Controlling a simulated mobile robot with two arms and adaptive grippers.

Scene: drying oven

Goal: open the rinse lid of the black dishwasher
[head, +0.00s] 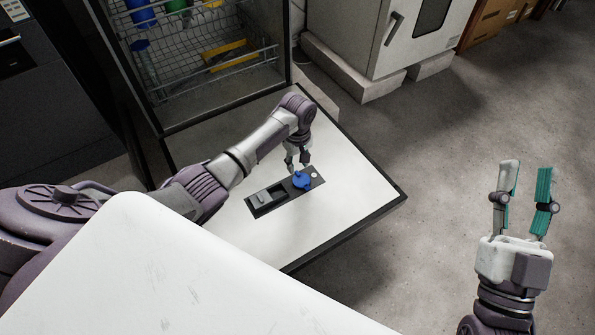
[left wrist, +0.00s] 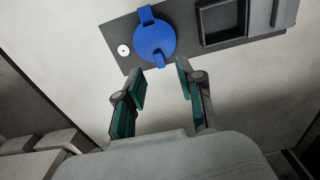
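The black dishwasher's door (head: 350,170) is folded down, with its pale inner face up. A dark dispenser panel (head: 267,200) is set in it. The blue rinse lid (head: 302,180), round with raised tabs, sits on the panel and also shows in the left wrist view (left wrist: 155,42). My left gripper (head: 298,162) hangs just beside the lid. In the left wrist view, its fingers (left wrist: 160,78) are apart, one on each side of the lid's lower tab, with no visible contact. My right gripper (head: 525,180) is open and empty over the floor at the right.
The dishwasher's wire rack (head: 205,72) with several coloured items stands behind the door. A white oven-like cabinet (head: 405,40) on pale blocks is at the back. A white surface (head: 170,270) fills the front left. The floor at right is clear.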

